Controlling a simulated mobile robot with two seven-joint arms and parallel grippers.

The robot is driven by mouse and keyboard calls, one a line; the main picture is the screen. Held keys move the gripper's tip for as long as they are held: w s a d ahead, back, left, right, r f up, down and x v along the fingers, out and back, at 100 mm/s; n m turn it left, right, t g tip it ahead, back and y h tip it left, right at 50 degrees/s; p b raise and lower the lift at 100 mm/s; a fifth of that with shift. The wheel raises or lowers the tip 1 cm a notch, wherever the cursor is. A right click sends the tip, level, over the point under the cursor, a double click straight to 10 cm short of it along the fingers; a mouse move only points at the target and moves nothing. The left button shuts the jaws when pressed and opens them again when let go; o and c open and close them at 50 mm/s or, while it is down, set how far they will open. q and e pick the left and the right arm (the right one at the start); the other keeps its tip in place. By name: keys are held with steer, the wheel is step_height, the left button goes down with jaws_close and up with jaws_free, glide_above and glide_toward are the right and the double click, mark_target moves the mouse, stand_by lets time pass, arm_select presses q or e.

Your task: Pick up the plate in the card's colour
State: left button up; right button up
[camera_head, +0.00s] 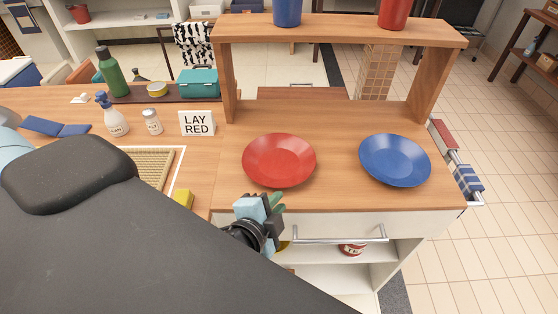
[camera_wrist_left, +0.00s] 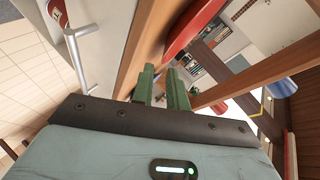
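The white card (camera_head: 197,123) reads "LAY RED" and stands left of the plates. The red plate (camera_head: 279,160) lies on the wooden cabinet top. The blue plate (camera_head: 395,160) lies to its right, apart from it. My left gripper (camera_head: 274,202) is at the front edge of the cabinet top, just in front of the red plate and not touching it. In the left wrist view its two green fingers (camera_wrist_left: 163,72) are apart with a small gap and nothing between them. The red plate's edge (camera_wrist_left: 192,27) shows beyond them. My right gripper is not in view.
A wooden shelf (camera_head: 340,30) bridges the back of the cabinet, with a blue cup (camera_head: 287,12) and a red cup (camera_head: 393,14) on it. A drawer handle (camera_head: 340,239) juts out in front. Bottles and a teal box (camera_head: 198,83) stand at left.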

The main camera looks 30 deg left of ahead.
mark_target(294, 183)
arm_select(q)
steer(key=shift+m+t, duration=0.3)
steer(key=shift+r+x, duration=0.2)
steer(key=shift+x, duration=1.8)
steer(key=shift+r+x, duration=0.2)
steer(key=shift+x, duration=1.8)
steer(key=shift+w+d, duration=0.1)
steer(key=shift+d, duration=0.05)
jaws_close()
